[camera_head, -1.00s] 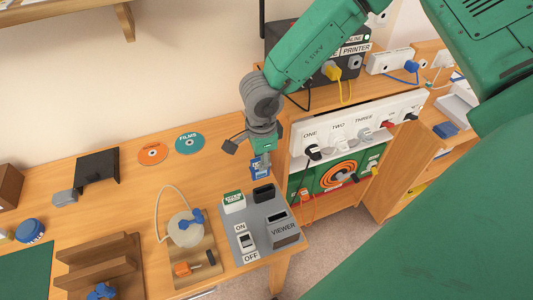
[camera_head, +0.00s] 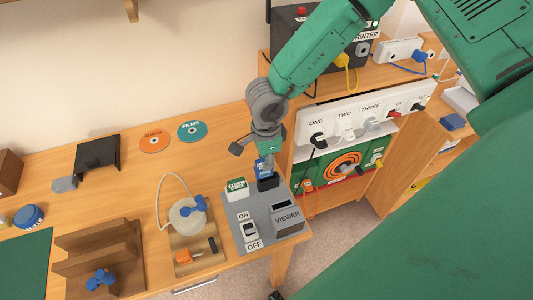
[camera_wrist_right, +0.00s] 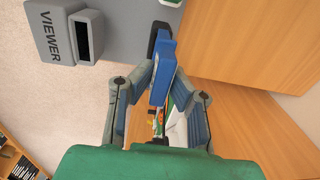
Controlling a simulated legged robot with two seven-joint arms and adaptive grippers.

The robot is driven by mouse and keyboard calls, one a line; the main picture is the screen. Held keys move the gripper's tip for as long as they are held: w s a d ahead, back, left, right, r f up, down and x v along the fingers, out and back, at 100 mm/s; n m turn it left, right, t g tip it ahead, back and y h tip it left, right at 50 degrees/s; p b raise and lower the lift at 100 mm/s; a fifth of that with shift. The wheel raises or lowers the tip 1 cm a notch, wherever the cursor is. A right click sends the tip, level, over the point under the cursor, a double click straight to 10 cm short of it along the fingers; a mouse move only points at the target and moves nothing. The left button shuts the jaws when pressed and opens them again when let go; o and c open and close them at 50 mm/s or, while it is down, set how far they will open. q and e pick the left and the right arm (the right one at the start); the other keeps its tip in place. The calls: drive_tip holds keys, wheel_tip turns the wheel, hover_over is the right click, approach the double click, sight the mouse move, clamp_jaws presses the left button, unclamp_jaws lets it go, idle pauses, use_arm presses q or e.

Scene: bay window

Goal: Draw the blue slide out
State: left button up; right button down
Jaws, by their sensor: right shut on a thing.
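The blue slide (camera_head: 264,168) is held upright between the fingertips of my right gripper (camera_head: 266,154). Its lower end is at the black slotted holder (camera_head: 268,184) on the grey viewer panel (camera_head: 240,211); I cannot tell how far it sits in the slot. In the right wrist view, the blue slide (camera_wrist_right: 163,70) is between the two fingers, with the black holder (camera_wrist_right: 153,42) just beyond its far end. My left gripper is not in view.
The grey viewer box (camera_head: 288,220) and an on/off switch (camera_head: 249,231) stand close by on the panel. A green-and-white box (camera_head: 236,188) is just left of the holder. A socket strip (camera_head: 362,122) with plugs is to the right. Bench room is free behind the panel.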

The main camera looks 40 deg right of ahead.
drive_tip(key=shift+d+f, duration=0.15)
drive_tip(key=shift+d, duration=0.5)
drive_tip(key=shift+d+p, duration=0.55)
drive_tip(key=shift+a, duration=0.85)
drive_tip(key=shift+d+p, duration=0.3)
drive_tip(key=shift+d, duration=0.25)
drive_tip(key=shift+a+p, duration=0.25)
drive_tip(key=shift+p, duration=0.1)
drive_tip(key=shift+a, duration=0.25)
drive_tip(key=shift+d+f+b, duration=0.3)
drive_tip(key=shift+d+f, duration=0.15)
drive_tip(key=shift+f, duration=0.05)
drive_tip(key=shift+a+f, duration=0.3)
drive_tip(key=shift+f, duration=0.05)
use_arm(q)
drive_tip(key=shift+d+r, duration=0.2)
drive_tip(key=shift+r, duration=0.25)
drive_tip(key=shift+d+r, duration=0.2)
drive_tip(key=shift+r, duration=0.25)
use_arm(e)
drive_tip(key=shift+r, duration=0.15)
